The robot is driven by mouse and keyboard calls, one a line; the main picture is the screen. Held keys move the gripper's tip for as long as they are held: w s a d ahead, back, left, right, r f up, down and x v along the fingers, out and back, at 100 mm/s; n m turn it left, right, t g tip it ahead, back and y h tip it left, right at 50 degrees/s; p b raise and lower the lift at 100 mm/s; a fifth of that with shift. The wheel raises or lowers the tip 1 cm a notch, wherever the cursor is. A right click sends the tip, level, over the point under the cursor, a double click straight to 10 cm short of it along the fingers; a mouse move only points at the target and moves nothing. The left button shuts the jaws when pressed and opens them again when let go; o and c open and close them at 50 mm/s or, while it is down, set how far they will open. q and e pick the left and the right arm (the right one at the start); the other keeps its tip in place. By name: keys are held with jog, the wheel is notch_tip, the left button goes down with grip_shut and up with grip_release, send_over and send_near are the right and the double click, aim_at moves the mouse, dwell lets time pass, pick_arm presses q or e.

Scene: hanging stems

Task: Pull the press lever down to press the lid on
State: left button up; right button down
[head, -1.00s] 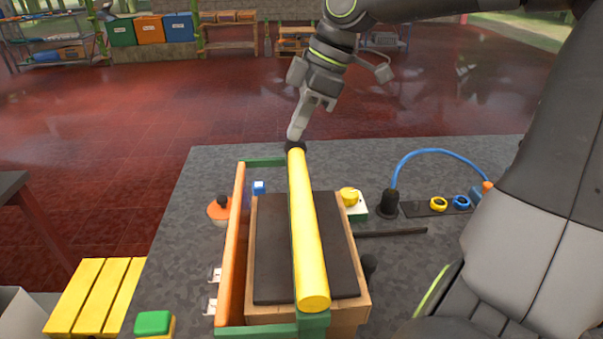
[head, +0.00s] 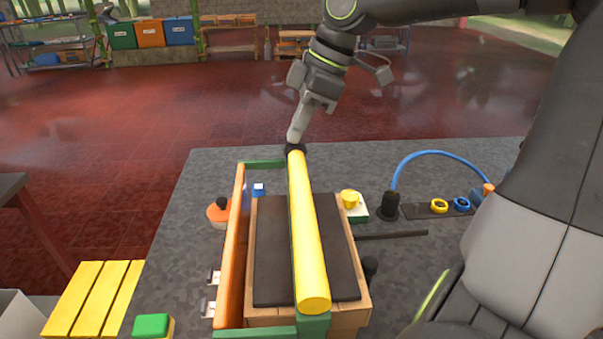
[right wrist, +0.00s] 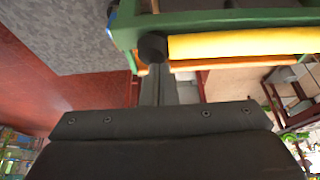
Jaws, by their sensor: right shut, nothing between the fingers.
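A long yellow bar (head: 305,230) with a black knob (head: 295,148) at its far end lies lengthwise over a wooden box (head: 310,313) with a dark top (head: 272,250). It seems to be the press lever. A green frame (head: 262,163) with an orange bar (head: 232,245) stands around the box. My right gripper (head: 297,138) is shut and empty, its fingertips at the black knob, seemingly touching it. In the right wrist view the fingers (right wrist: 157,85) reach the knob (right wrist: 152,47) beside the yellow bar (right wrist: 240,43). I cannot pick out a separate lid. My left gripper is not in view.
An orange-and-white object (head: 219,212) with a black knob stands left of the frame. Yellow slats (head: 92,297) are at the lower left.

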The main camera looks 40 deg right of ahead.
jog(key=shift+f+b, duration=0.4)
jog(key=shift+b, duration=0.15)
dwell(2.1)
notch_tip(320, 180, up, 8)
jog(key=p, duration=0.5)
dwell(0.4)
dwell(0.5)
